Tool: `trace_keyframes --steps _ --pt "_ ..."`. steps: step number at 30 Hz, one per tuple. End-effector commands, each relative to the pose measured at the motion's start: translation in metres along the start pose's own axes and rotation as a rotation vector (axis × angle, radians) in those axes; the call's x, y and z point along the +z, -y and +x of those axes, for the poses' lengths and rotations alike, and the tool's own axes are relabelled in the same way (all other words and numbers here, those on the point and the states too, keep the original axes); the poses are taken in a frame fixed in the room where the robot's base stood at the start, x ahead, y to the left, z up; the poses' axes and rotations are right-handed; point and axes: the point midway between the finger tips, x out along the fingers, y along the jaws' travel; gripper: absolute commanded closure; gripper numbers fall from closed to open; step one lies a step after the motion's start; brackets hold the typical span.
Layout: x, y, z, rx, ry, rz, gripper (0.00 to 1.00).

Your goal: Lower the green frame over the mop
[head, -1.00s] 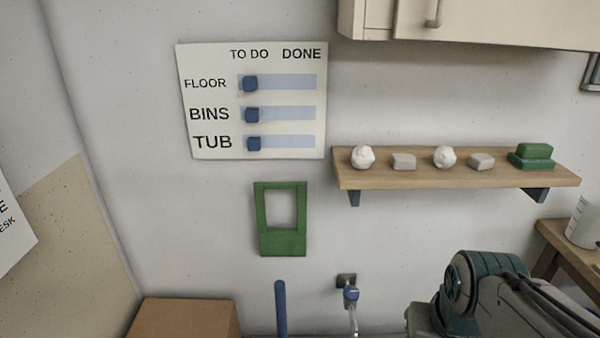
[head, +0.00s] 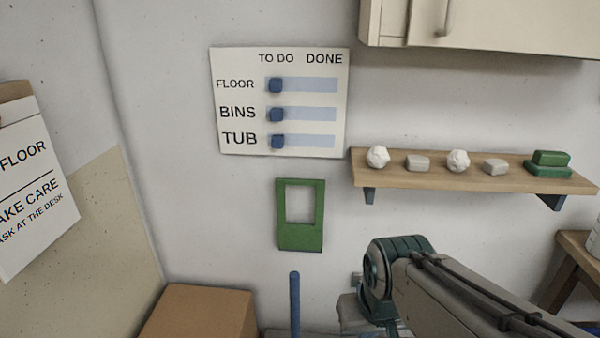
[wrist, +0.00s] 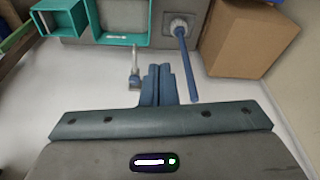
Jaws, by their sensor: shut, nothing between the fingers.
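The green frame (head: 301,238) is a flat upright panel with a rectangular opening, against the wall below the to-do board in the head view. The mop's blue handle (head: 295,305) stands below it, its lower part cut off by the picture edge. In the wrist view the mop (wrist: 188,70) shows its long blue handle and a pale round end by a dark floor patch. My gripper (wrist: 158,68) is shut and empty, left of the handle and apart from it in that view. The green frame is outside the wrist view.
A cardboard box (head: 200,315) stands left of the mop. The wall board (head: 230,145) has several blue sliders, all under TO DO. A wooden shelf (head: 450,178) holds white lumps, grey blocks and a green piece. Teal tubs (wrist: 122,40) and a tap (wrist: 134,70) show in the wrist view.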

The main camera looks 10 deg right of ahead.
Motion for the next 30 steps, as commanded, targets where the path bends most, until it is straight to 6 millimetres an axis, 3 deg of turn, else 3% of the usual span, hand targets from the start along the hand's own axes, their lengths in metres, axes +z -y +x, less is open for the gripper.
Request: trace_keyframes --steps 5,8,11,15,24,30 --pt "-0.012 0.000 -0.004 0.003 -0.010 0.004 1.00" --pt "-0.041 -0.001 -0.011 0.011 -0.032 0.013 1.00" --pt "-0.089 -0.001 -0.021 0.024 -0.071 0.030 1.00" --pt "-0.170 0.001 -0.032 0.046 -0.142 0.061 1.00" --pt "-0.333 0.015 -0.030 0.076 -0.302 0.124 1.00" --pt "-0.402 0.027 -0.019 0.083 -0.385 0.153 1.00"
